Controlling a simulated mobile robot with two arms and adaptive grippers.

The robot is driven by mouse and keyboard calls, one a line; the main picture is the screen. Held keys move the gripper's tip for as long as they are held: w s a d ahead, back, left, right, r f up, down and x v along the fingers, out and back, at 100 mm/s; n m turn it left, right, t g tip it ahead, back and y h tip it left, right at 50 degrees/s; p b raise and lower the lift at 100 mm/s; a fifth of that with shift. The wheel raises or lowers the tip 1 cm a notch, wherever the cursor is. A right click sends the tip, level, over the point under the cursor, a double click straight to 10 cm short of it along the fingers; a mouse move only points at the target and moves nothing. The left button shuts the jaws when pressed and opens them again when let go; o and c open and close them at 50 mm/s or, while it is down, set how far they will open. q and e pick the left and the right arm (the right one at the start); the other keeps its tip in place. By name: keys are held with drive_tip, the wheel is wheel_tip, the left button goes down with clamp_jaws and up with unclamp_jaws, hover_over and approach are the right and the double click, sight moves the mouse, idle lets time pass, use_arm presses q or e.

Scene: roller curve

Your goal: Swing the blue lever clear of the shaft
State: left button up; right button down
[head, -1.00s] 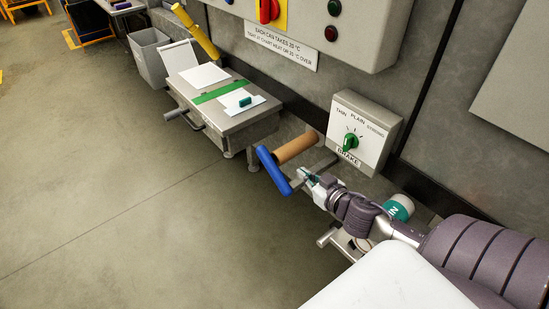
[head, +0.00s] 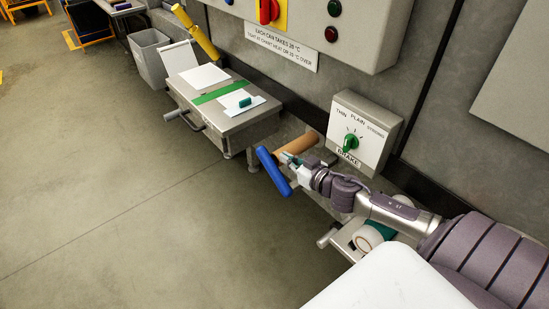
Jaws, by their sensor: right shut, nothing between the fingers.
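The blue lever (head: 273,171) is a blue bar that slants down to the right, in front of the wall machine. A tan cylinder (head: 297,147) lies just behind it, pointing away to the upper right; I cannot tell whether this is the shaft or a roller on it. My right gripper (head: 287,158) is shut and empty. Its tips are in the gap between the blue lever and the tan cylinder, close to both; I cannot tell whether they touch either. The gripper hides the lever's far side and part of its mount. My left gripper is not in view.
A grey brake box (head: 362,132) with a green knob (head: 350,142) is on the wall above. A metal table (head: 245,122) stands to the left. A white and teal roll (head: 368,238) lies below my right arm. The floor (head: 130,220) at left is clear.

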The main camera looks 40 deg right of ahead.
sight(270, 159)
drive_tip(key=x, duration=0.3)
drive_tip(key=shift+w, duration=0.2)
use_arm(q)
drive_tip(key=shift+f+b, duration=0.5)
use_arm(e)
drive_tip(key=shift+w+a+f, duration=0.1)
drive_tip(key=shift+w+f, duration=0.55)
drive_tip(key=shift+f, duration=0.25)
drive_tip(key=shift+w+a+f, duration=0.1)
drive_tip(key=shift+w+f, duration=0.6)
drive_tip(key=shift+f, duration=0.25)
